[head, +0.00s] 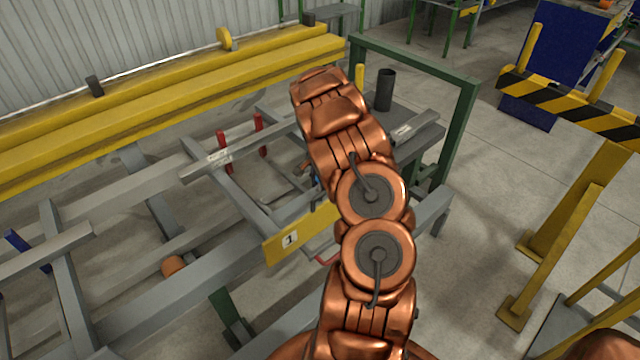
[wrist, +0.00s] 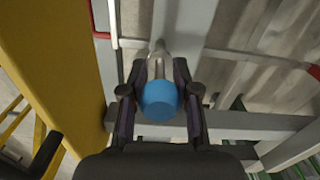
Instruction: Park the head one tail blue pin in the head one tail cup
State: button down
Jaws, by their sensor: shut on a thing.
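My gripper (wrist: 159,78) is shut on the blue pin (wrist: 160,101), seen in the wrist view with its round blue head toward the camera and its metal shank pointing away between the fingers. In the head view my copper arm hides most of the gripper, and only a speck of blue (head: 317,182) shows left of the arm. A dark upright cylinder (head: 385,90), which looks like a cup, stands on the grey plate right of the arm in the head view. I cannot read any label on it. The cup is not clear in the wrist view.
A yellow plate marked 1 (head: 290,238) is on the table frame left of the arm. Red pins (head: 260,135) stand on the rails, and another blue piece (head: 28,250) is far left. A green frame (head: 460,120) rises at right. Yellow beams (head: 150,105) run behind.

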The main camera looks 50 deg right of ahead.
notch_tip(320, 180, up, 10)
jog(key=shift+r+b, duration=0.2)
jog(key=shift+b, duration=0.2)
notch_tip(320, 180, up, 14)
jog(key=p, duration=0.2)
jog(key=w+a+n+b, duration=0.1)
jog(key=w+a+n, duration=0.35)
jog(key=a, duration=0.45)
jog(key=w+a+n, duration=0.4)
jog(key=w+a, duration=0.1)
jog(key=a, duration=0.4)
jog(key=w+a+r+n+p, duration=0.1)
jog(key=a+n, duration=0.8)
jog(key=a, duration=1.3)
jog(key=shift+a+r+p, duration=0.2)
jog(key=shift+a+p, duration=0.15)
jog(key=shift+p, duration=0.35)
